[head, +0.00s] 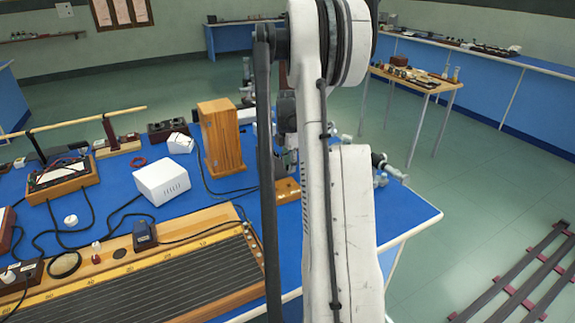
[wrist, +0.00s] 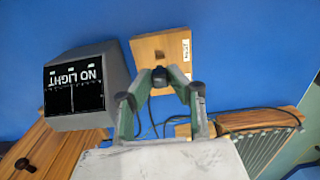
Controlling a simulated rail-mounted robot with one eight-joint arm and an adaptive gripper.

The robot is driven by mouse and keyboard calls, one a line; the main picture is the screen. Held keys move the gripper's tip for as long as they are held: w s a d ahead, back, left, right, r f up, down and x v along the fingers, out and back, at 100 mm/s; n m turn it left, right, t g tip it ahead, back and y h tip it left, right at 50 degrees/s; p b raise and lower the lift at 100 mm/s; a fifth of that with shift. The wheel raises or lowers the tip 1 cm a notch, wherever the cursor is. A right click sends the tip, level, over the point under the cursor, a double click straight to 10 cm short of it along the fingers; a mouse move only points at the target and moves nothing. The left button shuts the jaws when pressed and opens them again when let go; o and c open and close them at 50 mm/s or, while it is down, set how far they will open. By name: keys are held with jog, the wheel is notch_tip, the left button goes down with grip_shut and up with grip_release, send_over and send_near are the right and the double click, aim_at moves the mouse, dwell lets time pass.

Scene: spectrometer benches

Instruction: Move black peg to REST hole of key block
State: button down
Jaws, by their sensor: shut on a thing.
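In the wrist view my gripper (wrist: 158,92) has its two green-linked fingers closed together on a small black peg (wrist: 160,74). The wooden key block (wrist: 158,46) lies just beyond the fingertips, with a small white label on its right side; the print is too small to read. The peg overlaps the block's near part in this view, and I cannot tell whether it touches the block or sits in a hole. The key block also shows in the head view (head: 287,190), partly behind my arm. My gripper is mostly hidden there.
A grey box with a "NO LIGHT" screen (wrist: 75,88) stands left of the block in the wrist view. A long ribbed wooden board (head: 150,272) fills the front of the blue table, and a tall wooden box (head: 221,140) stands behind. Black cables lie nearby.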

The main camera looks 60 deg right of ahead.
jog(key=shift+f+b, duration=1.6)
jog(key=shift+f, duration=1.45)
jog(key=c, duration=1.6)
grip_release()
jog(key=shift+o, duration=0.2)
notch_tip(320, 180, up, 12)
jog(key=shift+a, duration=0.1)
